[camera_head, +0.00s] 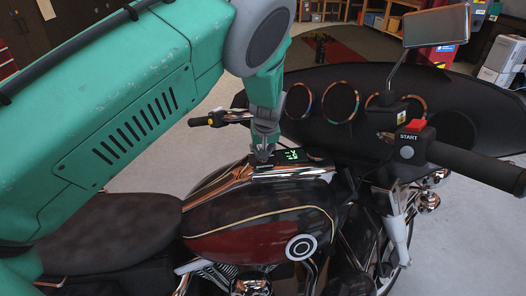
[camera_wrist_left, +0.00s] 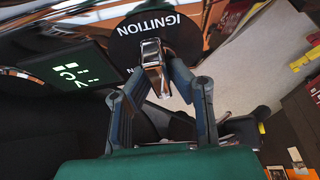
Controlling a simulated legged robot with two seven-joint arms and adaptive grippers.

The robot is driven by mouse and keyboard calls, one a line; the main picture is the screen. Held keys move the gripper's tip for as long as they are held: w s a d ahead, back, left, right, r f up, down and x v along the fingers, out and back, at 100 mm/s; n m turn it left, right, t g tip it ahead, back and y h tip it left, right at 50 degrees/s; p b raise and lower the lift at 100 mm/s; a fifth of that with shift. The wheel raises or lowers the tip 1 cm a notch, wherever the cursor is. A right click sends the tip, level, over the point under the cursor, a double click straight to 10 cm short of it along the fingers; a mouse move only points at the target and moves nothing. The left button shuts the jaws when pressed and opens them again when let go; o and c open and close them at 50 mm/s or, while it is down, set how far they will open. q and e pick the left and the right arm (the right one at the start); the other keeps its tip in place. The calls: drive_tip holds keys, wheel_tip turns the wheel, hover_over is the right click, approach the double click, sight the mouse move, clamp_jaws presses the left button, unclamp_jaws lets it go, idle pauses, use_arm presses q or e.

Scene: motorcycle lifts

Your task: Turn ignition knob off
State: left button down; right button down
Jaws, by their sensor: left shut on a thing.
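The motorcycle (camera_head: 250,222) stands below me with its dark red and black tank. My left gripper (camera_head: 262,152) reaches down from above to the chrome console on top of the tank. In the left wrist view, the ignition knob (camera_wrist_left: 152,54) is a small chrome bar on a black round plate (camera_wrist_left: 165,28) marked IGNITION, upside down in that view. The fingers of my left gripper (camera_wrist_left: 157,78) are shut on the knob, one on each side. In the head view my fingers hide most of the knob. My right gripper is not in view.
A lit display (camera_head: 290,155) with green signs sits right beside the knob. The handlebar grip (camera_head: 470,168) with a red START switch is at the right, below a mirror (camera_head: 436,25). The windshield and gauges (camera_head: 340,102) stand behind. The seat (camera_head: 110,230) lies at lower left.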

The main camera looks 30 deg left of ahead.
use_arm(q)
drive_tip(key=shift+s+d+f, duration=0.1)
drive_tip(key=shift+f, duration=0.1)
drive_tip(key=c, duration=1.5)
unclamp_jaws()
drive_tip(key=shift+r, duration=0.45)
drive_tip(key=v, duration=1.1)
drive_tip(key=shift+d, duration=0.15)
